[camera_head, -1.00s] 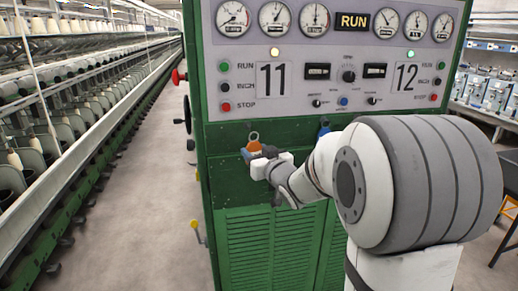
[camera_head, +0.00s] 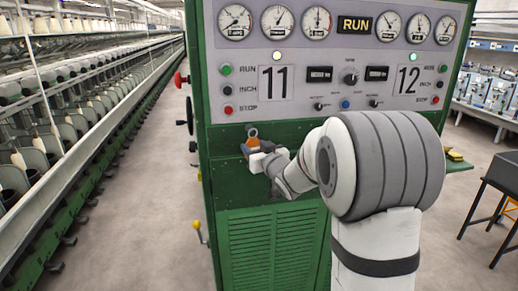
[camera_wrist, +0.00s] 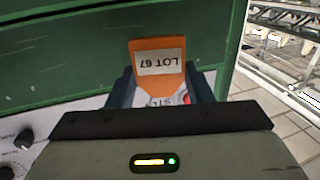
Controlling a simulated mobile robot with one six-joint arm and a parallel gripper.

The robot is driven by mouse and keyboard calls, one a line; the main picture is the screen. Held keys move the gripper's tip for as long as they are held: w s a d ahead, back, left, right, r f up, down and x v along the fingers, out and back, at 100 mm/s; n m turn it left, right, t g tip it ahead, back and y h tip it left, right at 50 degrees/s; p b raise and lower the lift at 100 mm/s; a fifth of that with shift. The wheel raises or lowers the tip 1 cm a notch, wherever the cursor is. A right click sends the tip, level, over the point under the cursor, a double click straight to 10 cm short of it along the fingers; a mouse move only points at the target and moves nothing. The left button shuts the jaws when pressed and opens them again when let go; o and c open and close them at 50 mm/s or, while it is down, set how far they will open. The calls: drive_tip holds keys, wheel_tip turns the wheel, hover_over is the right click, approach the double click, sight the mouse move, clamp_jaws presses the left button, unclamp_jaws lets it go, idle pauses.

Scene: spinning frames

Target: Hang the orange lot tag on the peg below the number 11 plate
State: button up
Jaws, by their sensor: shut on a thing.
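The orange tag (camera_head: 252,143) is in my gripper (camera_head: 250,150), close to the green front below the number 11 plate (camera_head: 275,82). In the wrist view the tag (camera_wrist: 160,48) carries a white label reading LOT 67, upside down. It lies between the two dark fingers of my gripper (camera_wrist: 162,88), which are shut on it. A small round grey shape shows just above the tag in the head view. I cannot tell whether it is the peg or the tag's end, nor whether the tag is around the peg. The tag's other end is hidden by my gripper in the wrist view.
The control panel (camera_head: 330,50) has dials, buttons and a number 12 plate (camera_head: 407,80). My arm hides the area below that plate. A red knob (camera_head: 181,80) and a yellow-knobbed lever (camera_head: 197,225) stick out at the cabinet's left. The aisle floor (camera_head: 130,210) there is clear.

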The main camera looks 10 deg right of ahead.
drive_tip(key=shift+w+f+p, duration=0.15)
drive_tip(key=shift+w+p, duration=0.6)
drive_tip(key=shift+w, duration=1.05)
drive_tip(key=shift+w+f+b, duration=0.6)
drive_tip(key=shift+f+b, duration=0.05)
drive_tip(key=shift+b, duration=0.3)
drive_tip(key=o, duration=1)
drive_tip(key=shift+r, duration=0.15)
drive_tip(key=shift+s, duration=0.15)
